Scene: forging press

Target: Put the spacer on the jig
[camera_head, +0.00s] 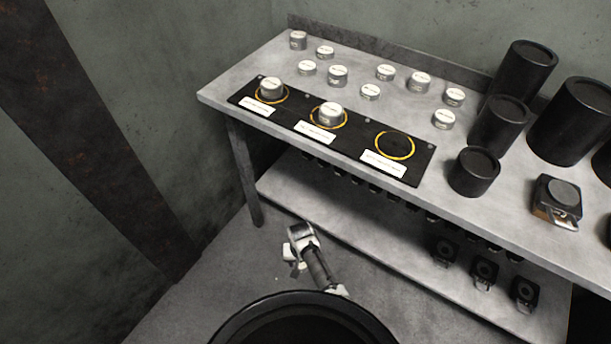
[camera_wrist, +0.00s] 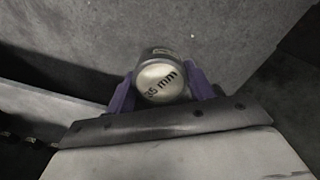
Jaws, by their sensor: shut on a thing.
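My gripper (camera_wrist: 161,90) is shut on a short metal spacer (camera_wrist: 160,82), its purple fingers on either side of it. The spacer's pale round face reads "35 mm" in the wrist view. In the head view my arm is low in front of the bench, apart from the jig; the held spacer cannot be made out there. The jig is a black board (camera_head: 288,109) along the bench's front edge with three yellow rings. Spacers stand in the left ring (camera_head: 271,87) and middle ring (camera_head: 330,113). The right ring (camera_head: 395,146) is empty. Each ring has a white label, too small to read.
Several loose spacers (camera_head: 338,75) stand behind the jig on the grey bench (camera_head: 217,90). Black cylinders (camera_head: 498,125) and a block-shaped device (camera_head: 557,200) stand to the right. A lower shelf (camera_head: 330,222) holds small dark items. A dark rusty beam (camera_head: 95,130) rises at left.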

